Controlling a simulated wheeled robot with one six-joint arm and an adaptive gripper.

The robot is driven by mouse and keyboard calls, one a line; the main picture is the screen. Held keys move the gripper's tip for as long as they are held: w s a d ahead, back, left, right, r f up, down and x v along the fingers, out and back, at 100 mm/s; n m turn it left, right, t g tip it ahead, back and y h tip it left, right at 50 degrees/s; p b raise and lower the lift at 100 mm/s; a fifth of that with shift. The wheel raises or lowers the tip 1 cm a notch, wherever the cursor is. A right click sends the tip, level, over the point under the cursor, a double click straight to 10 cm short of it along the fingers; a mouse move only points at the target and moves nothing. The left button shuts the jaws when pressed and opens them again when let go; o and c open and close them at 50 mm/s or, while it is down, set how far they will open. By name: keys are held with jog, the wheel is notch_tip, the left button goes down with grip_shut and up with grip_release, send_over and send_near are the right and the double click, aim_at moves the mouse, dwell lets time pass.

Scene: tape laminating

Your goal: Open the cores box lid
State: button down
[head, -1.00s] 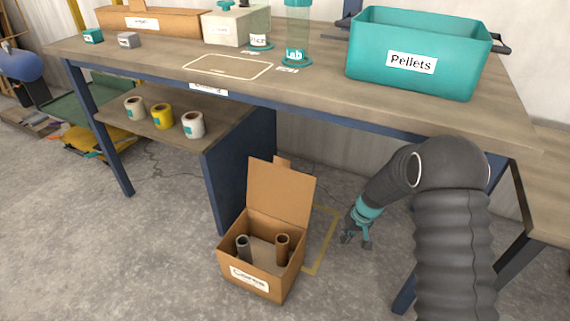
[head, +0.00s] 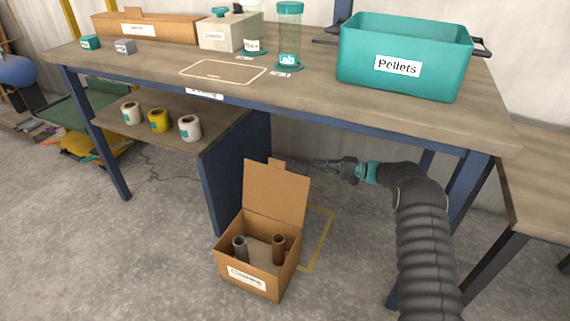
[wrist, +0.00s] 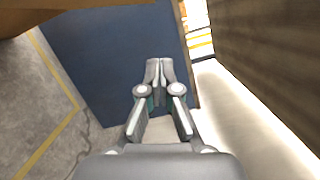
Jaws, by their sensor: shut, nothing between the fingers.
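The cores box (head: 256,258) is an open brown cardboard box on the floor below the table, with a label on its front. Its lid (head: 276,194) stands up at the back, tilted slightly backward. Two tubes stand inside, a grey one (head: 240,249) and a brown one (head: 279,248). My gripper (head: 318,163) is under the tabletop, to the right of the lid's upper edge and apart from it in the picture. In the wrist view, my gripper (wrist: 159,62) is shut with its fingertips together and nothing between them. A brown edge at the wrist view's upper left is too cropped to identify surely.
The workbench (head: 330,100) spans above, with a blue side panel (head: 235,175) left of the box. A teal Pellets bin (head: 400,75) stands on top. Several tape rolls (head: 158,120) sit on the lower shelf (head: 205,140). Yellow floor tape (head: 320,240) lies beside the box.

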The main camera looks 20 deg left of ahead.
jog(key=s+a+r, duration=0.2)
jog(key=s+a, duration=0.3)
jog(key=a, duration=0.5)
jog(key=shift+s, duration=0.2)
dwell(0.4)
